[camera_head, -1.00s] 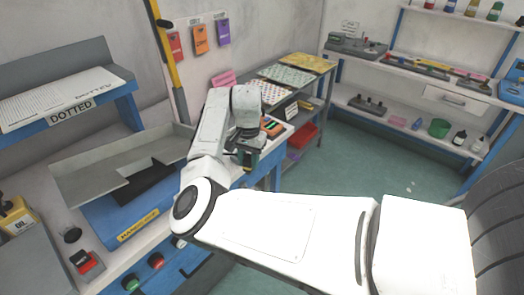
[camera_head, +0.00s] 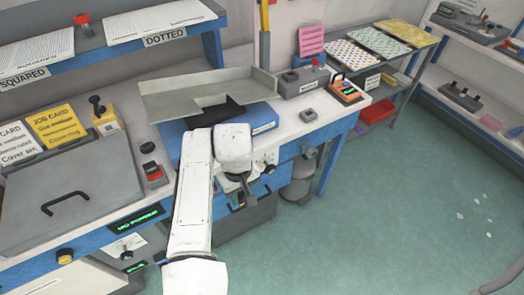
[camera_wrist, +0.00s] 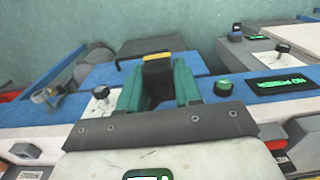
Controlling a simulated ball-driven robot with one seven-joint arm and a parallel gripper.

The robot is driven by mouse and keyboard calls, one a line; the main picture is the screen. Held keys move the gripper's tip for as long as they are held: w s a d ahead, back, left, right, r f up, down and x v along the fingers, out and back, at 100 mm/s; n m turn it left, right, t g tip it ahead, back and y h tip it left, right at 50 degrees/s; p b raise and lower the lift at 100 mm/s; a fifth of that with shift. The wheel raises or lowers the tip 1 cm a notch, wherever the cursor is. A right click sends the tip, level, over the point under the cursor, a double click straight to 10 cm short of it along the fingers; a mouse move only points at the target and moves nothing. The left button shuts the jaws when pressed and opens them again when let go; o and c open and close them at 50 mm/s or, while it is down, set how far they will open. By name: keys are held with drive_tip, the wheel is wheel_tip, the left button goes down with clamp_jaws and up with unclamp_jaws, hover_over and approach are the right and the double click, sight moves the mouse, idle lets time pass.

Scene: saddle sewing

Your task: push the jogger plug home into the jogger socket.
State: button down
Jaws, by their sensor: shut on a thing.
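My gripper (camera_head: 240,198) hangs low in front of the bench's blue front edge in the head view. In the wrist view my gripper (camera_wrist: 158,88) has two teal fingers closed on a dark piece with a yellow end (camera_wrist: 157,62), which looks like the jogger plug. Its lower part is hidden between the fingers. A white plate with a black knob sits on the blue front beside the gripper, in the head view (camera_head: 267,163) and the wrist view (camera_wrist: 100,101). I cannot pick out the jogger socket for certain; the arm covers part of the front.
A grey angled tray (camera_head: 175,98) stands on the blue machine behind the gripper. A grey lidded box (camera_head: 75,190) is at the left. A green-lit display (camera_head: 138,218) is on the front. A grey cylinder (camera_head: 298,185) stands under the bench.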

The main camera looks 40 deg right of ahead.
drive_tip(key=a+p, duration=0.1)
drive_tip(key=s+a+n+p, duration=0.1)
drive_tip(key=a+n+p, duration=0.1)
drive_tip(key=shift+s+a+r, duration=0.15)
drive_tip(key=shift+s+a, duration=0.05)
drive_tip(key=shift+s, duration=0.2)
drive_tip(key=p, duration=0.3)
drive_tip(key=shift+s+r+p, duration=0.1)
drive_tip(key=shift+r+p, duration=0.2)
